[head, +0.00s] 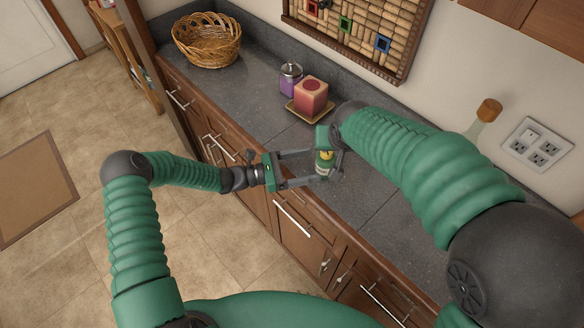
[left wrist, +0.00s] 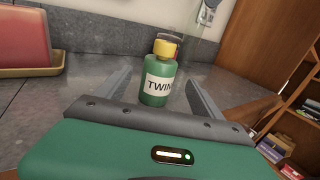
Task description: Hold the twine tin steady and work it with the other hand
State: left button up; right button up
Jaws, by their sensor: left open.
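The twine tin (head: 323,163) is a small green container with a yellow top. It stands upright on the counter in the left wrist view (left wrist: 157,87), its white label partly reading "TWIN". My left gripper (head: 331,164) is open, its fingers reaching in from the left on either side of the tin. The left wrist view shows a gap between each finger and the tin. My right gripper (head: 327,138) is above and beside the tin's top, largely hidden by its own arm. Its fingers cannot be made out clearly.
A red candle (head: 311,97) on a gold tray (head: 297,113) and a purple jar (head: 290,79) stand behind the tin. A wicker basket (head: 207,43) is at the far left. A corked bottle (head: 486,115) stands by the wall. The dark counter (head: 250,105) is clear left of the tin.

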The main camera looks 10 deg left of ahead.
aim_at(333, 159)
pick_arm(q)
jog(key=x, duration=0.4)
jog(key=shift+w+a, duration=0.1)
jog(key=shift+w, duration=0.25)
jog(key=x, duration=0.4)
jog(key=shift+s+d+f, duration=0.1)
jog(key=shift+d, duration=0.75)
jog(key=shift+a, duration=0.8)
jog(key=c, duration=0.4)
jog(key=shift+a, duration=0.35)
jog(key=c, duration=0.5)
jog(key=shift+d, duration=0.45)
jog(key=c, duration=0.5)
jog(key=shift+d, duration=0.4)
jog(key=shift+c, duration=0.8)
jog(key=shift+a, duration=0.45)
jog(key=o, duration=0.9)
jog(key=shift+a, duration=0.15)
jog(key=c, duration=0.4)
jog(key=shift+d, duration=0.2)
jog(key=shift+c, duration=1.4)
jog(key=shift+d, duration=0.2)
pick_arm(e)
jog(key=shift+a, duration=0.35)
